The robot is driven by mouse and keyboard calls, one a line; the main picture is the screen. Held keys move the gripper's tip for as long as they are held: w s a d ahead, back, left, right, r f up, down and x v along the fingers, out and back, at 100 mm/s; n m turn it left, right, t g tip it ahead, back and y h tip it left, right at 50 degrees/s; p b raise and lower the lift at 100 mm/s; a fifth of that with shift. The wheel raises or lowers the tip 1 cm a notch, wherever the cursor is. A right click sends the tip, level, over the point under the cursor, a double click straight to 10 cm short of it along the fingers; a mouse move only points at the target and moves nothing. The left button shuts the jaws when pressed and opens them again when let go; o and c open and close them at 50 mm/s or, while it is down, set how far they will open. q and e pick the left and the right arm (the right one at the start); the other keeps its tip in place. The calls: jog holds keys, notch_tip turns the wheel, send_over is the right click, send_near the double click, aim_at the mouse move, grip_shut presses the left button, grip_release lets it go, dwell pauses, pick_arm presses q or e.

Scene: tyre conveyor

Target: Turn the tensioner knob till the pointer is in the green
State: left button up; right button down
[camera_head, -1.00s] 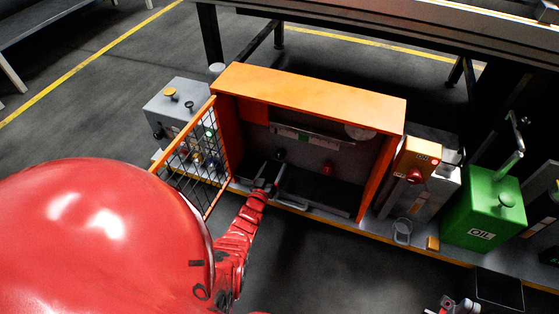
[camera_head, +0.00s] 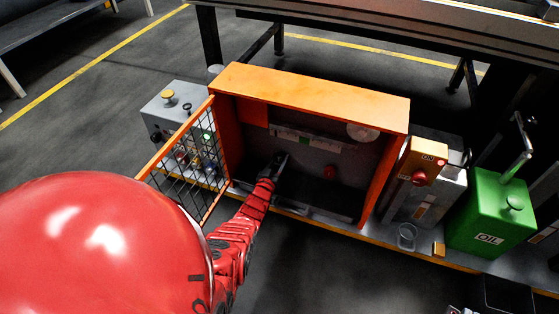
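The orange cabinet (camera_head: 310,88) stands open, with its mesh door (camera_head: 196,160) swung out to the left. On its back wall is a pale scale strip (camera_head: 328,144) with a small green patch (camera_head: 304,139); the pointer is too small to make out. My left gripper (camera_head: 280,160) is inside the cabinet, below the strip's left part. It covers the spot of the black knob, which is hidden now. Whether its fingers are open or shut, or touch the knob, I cannot tell.
A red button (camera_head: 330,172) and a pale disc (camera_head: 362,132) are on the cabinet's back wall. To the right stand an orange switch box (camera_head: 424,160), a clear cup (camera_head: 407,235) and a green oil can (camera_head: 490,215). A grey box (camera_head: 176,110) stands behind the door.

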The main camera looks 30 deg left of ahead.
pick_arm(q)
grip_shut()
